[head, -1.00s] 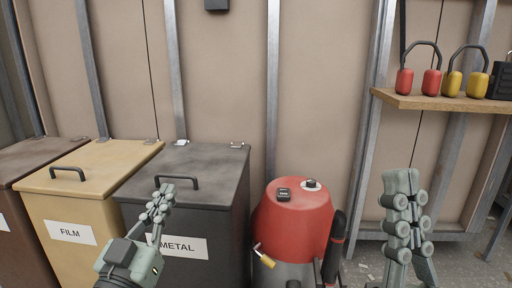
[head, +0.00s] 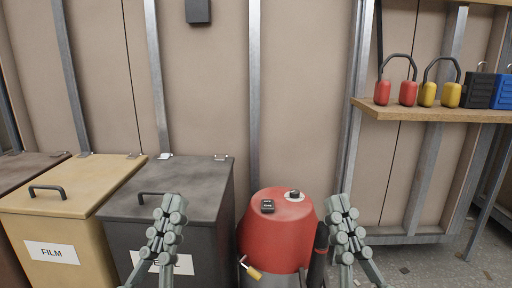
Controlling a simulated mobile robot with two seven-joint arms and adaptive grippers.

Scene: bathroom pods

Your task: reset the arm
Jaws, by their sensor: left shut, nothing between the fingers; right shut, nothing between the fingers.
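My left gripper (head: 160,236) is at the lower left of the head view, in front of the dark grey bin (head: 205,190) with the METAL label, which it partly covers. Its fingers are shut and empty. My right gripper (head: 346,236) is at the lower middle right, beside the red-topped drum (head: 275,235). It is also shut and empty. Both grippers point upward at about the same height. Neither visibly holds anything.
A yellow bin labelled FILM (head: 75,205) and a brown bin (head: 20,168) stand at the left. A brass padlock (head: 252,270) hangs on the drum. A wooden shelf (head: 430,114) holds red earmuffs (head: 408,93), yellow earmuffs (head: 450,95) and cases. Floor (head: 440,262) shows at the right.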

